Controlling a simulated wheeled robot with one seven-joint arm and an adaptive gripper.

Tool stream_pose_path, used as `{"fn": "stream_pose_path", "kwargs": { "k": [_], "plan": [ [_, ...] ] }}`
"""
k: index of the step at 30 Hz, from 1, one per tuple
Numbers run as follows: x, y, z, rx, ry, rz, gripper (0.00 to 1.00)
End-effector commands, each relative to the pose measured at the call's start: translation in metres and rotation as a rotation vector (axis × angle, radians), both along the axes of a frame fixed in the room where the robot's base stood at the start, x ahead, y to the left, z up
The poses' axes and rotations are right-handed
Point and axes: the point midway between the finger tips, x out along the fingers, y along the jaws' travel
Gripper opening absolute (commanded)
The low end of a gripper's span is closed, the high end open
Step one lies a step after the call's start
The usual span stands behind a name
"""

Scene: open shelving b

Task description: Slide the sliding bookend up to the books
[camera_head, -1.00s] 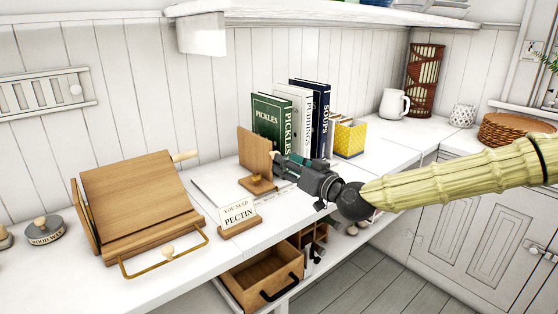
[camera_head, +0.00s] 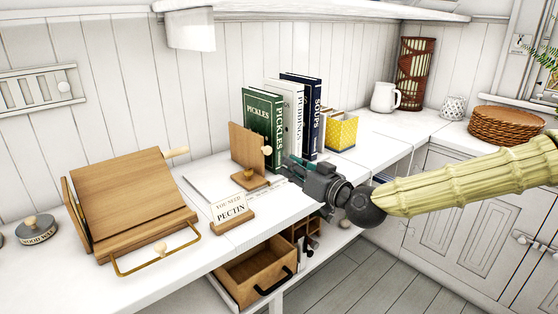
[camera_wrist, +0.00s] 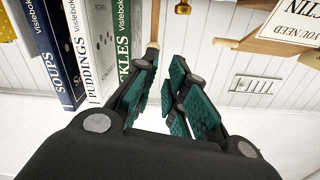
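The wooden sliding bookend (camera_head: 246,148) stands upright on a small base, with a round knob on its right side. The row of books, a green one (camera_head: 259,112), a white one (camera_head: 290,98) and a navy one (camera_head: 302,92), stands just behind and right of it. I cannot tell whether bookend and green book touch.
A "Pectin" sign (camera_head: 231,212) stands in front of the bookend, and a wooden cookbook stand (camera_head: 130,200) is at left. A yellow holder (camera_head: 342,133) sits right of the books. An open drawer (camera_head: 255,275) juts below the counter. A white jug (camera_head: 384,97) stands farther back.

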Motion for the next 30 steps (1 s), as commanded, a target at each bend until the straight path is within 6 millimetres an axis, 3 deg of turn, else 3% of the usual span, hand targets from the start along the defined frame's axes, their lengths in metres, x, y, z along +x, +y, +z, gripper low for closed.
{"fn": "stream_pose_path", "kwargs": {
  "k": [6, 13, 21, 30],
  "plan": [
    [-0.01, 0.033, 0.01, -0.216, -0.116, -0.014, 0.0],
    [-0.021, 0.059, 0.012, -0.495, -0.264, -0.044, 0.0],
    [-0.036, 0.075, 0.017, -0.846, -0.446, -0.079, 0.0],
    [-0.05, 0.079, 0.026, -1.223, -0.634, -0.119, 0.0]
  ]
}}
